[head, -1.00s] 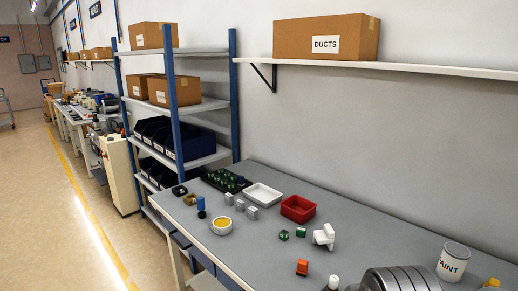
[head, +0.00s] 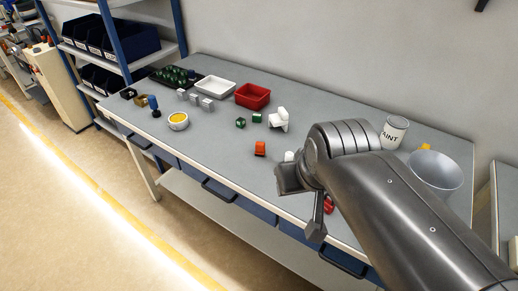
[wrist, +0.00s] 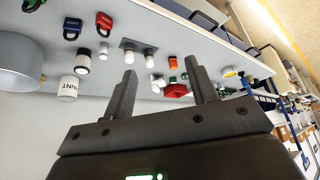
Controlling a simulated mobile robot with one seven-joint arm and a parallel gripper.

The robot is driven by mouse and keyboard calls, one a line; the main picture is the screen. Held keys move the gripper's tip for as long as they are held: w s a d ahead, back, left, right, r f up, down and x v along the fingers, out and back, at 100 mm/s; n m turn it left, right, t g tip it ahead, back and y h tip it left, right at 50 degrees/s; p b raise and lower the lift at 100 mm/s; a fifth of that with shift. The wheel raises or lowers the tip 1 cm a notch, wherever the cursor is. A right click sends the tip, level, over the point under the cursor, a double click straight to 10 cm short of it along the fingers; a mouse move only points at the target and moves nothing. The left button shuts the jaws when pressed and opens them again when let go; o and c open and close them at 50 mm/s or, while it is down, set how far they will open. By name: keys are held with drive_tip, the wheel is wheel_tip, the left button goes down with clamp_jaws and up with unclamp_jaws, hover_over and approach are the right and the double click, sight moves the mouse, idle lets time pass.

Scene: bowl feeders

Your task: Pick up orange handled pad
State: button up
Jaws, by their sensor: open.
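The orange handled pad (head: 260,148), a small orange block-like piece, stands on the grey workbench (head: 330,130) near its front middle. In the wrist view the orange piece (wrist: 173,62) shows small, beyond the fingers. My gripper (head: 304,203) is at the bench's front edge, to the right of and nearer than the orange piece, and apart from it. In the wrist view my gripper (wrist: 160,70) has its two dark fingers spread with nothing between them. The wrist picture shows the bench upside down.
A white-topped piece (head: 289,156) is close to my gripper. A paint can (head: 394,131) stands right. Bare bench lies left of the orange piece.

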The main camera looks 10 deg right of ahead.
drive_tip(key=shift+o, duration=0.6)
drive_tip(key=m+g, duration=0.5)
drive_tip(key=g, duration=0.1)
hover_over(260, 143)
drive_tip(key=f, duration=1.3)
drive_tip(key=shift+s+a+f, duration=0.1)
drive_tip(key=shift+s+f, duration=0.2)
drive_tip(key=shift+f, duration=0.05)
drive_tip(key=f, duration=1.1)
drive_tip(key=shift+w, duration=0.25)
drive_tip(key=c, duration=1.1)
